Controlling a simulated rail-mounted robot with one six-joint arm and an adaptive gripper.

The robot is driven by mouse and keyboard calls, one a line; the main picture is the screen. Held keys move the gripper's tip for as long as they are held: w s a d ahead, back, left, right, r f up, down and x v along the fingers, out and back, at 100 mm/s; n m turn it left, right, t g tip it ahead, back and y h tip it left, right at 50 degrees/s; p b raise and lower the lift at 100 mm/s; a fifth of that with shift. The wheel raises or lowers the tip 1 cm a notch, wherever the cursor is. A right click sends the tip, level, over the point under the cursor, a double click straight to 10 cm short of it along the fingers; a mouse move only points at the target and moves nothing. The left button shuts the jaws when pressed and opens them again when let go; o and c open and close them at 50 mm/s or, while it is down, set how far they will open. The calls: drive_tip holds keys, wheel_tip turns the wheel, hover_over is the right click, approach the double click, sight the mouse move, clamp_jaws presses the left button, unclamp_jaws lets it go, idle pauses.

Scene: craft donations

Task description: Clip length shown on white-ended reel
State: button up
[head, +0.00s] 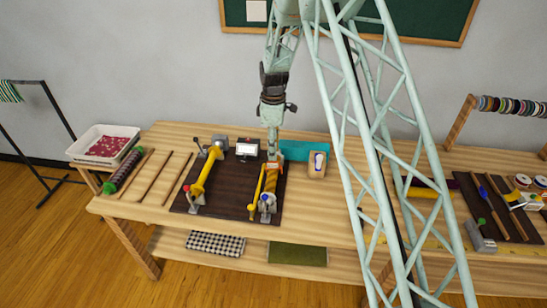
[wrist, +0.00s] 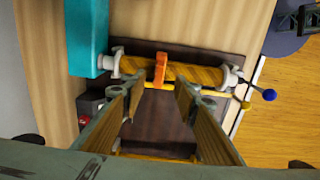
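A gold reel with pale round ends (wrist: 200,74) lies across the dark board in the wrist view; in the head view the gold reel (head: 270,183) is on the board's right side. An orange clip-like piece (wrist: 160,70) crosses the reel near its middle. My gripper (wrist: 161,92) is open, its two fingers apart with nothing between the tips; the orange piece shows just beyond them. In the head view my gripper (head: 273,152) is over the reel's far end. A second yellow reel (head: 206,171) sits at the board's left. A small white display (head: 247,148) stands behind; its text is unreadable.
A teal box (head: 303,151) and a wooden block with a white-and-blue face (head: 317,163) stand right of the board. Levers with blue and yellow knobs (wrist: 269,95) project beside the reel. Wooden rods (head: 155,177) and a white tray (head: 104,140) are at left.

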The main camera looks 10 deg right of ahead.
drive_tip(key=shift+r, duration=1.65)
